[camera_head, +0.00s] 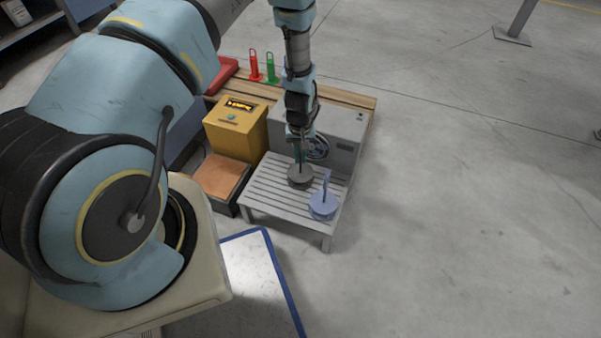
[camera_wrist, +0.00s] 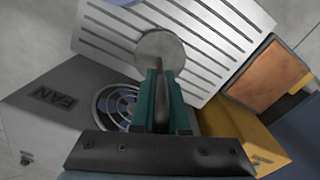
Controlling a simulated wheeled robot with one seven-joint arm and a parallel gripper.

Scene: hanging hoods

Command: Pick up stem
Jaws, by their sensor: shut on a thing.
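A dark grey round piece (camera_head: 300,178) with an upright stem is at the slatted grey table (camera_head: 262,192) in the head view. In the wrist view its grey disc (camera_wrist: 158,46) shows just beyond my fingertips. My gripper (camera_head: 299,156) points down over it, and its green fingers (camera_wrist: 157,88) are shut on the stem, which they mostly hide. I cannot tell whether the disc touches the slats. A translucent blue shape (camera_head: 323,206) of the same form, with an upright stem, stands to the right near the table's front corner.
A grey box marked FAN (camera_wrist: 60,105) stands behind the table. A yellow box (camera_head: 236,127) with a brown-topped block (camera_head: 221,178) is to the left. Red (camera_head: 254,68) and green (camera_head: 270,69) upright pieces stand farther back.

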